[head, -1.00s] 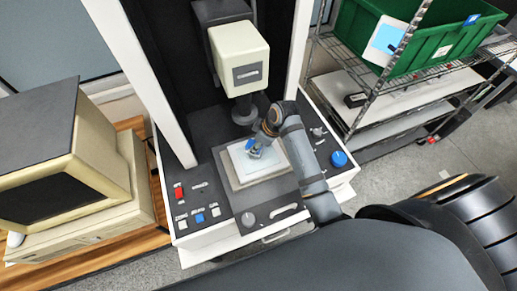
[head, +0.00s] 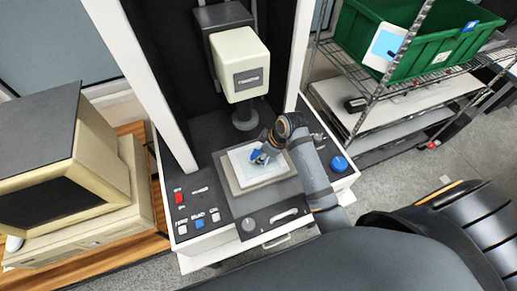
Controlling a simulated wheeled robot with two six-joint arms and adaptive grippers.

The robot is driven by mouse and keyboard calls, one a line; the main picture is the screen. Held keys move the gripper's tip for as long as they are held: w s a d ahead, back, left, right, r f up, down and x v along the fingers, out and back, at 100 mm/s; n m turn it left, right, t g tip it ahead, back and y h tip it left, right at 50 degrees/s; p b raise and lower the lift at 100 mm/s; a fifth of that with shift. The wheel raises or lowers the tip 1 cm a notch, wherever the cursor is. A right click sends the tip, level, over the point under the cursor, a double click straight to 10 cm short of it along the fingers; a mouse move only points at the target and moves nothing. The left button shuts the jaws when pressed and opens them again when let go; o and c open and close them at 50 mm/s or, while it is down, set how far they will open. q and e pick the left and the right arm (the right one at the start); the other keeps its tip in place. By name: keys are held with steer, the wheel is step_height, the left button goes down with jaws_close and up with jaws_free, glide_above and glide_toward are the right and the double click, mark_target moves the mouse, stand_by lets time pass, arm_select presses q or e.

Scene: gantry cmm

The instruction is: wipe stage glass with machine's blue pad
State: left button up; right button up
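The stage glass (head: 266,174) is a pale, light-blue square plate on a grey stage in the middle of the machine's dark bed, below the cream measuring head. The pad is at or just above the glass; contact cannot be told. My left gripper is not in view.
The cream measuring head (head: 239,64) and its probe (head: 245,119) hang just behind the gripper. A blue knob (head: 339,163) is at the right and a red switch (head: 179,197) at the left. A monitor (head: 62,165) stands left; a green bin (head: 410,45) sits on a rack.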

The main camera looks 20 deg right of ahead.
steer(key=shift+s+f, duration=0.15)
steer(key=shift+s, duration=1.85)
steer(key=shift+w, duration=0.15)
steer(key=shift+w+r, duration=0.2)
steer(key=shift+w, duration=2)
steer(key=shift+w+a+f, duration=0.1)
steer(key=shift+w+f, duration=0.05)
steer(key=shift+w, duration=1.4)
step_height(320, 180, up, 6)
